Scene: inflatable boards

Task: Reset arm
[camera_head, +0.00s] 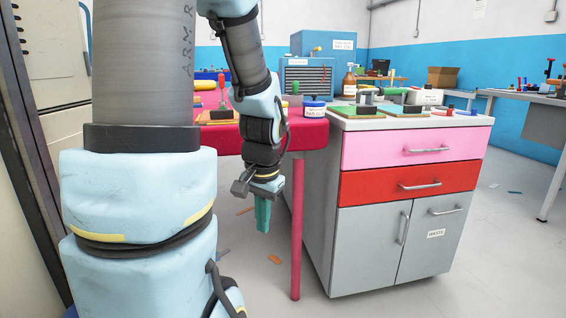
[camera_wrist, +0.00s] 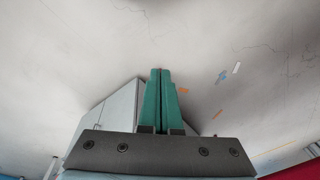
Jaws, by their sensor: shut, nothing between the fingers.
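My gripper (camera_head: 263,215) hangs from my arm with its green fingers pointing down at the floor, in front of the red table's edge. In the wrist view my gripper (camera_wrist: 160,72) shows its two green fingers side by side, shut with nothing held. The head view shows my arm bent, with the forearm coming down from the top middle and a large link filling the left side.
A red table (camera_head: 310,137) with a red leg stands just behind my gripper. Right of it is a grey cabinet (camera_head: 370,235) with pink and red drawers and tools on top. Scraps (camera_head: 274,259) lie on the floor. A tall cabinet (camera_head: 58,60) stands at the left.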

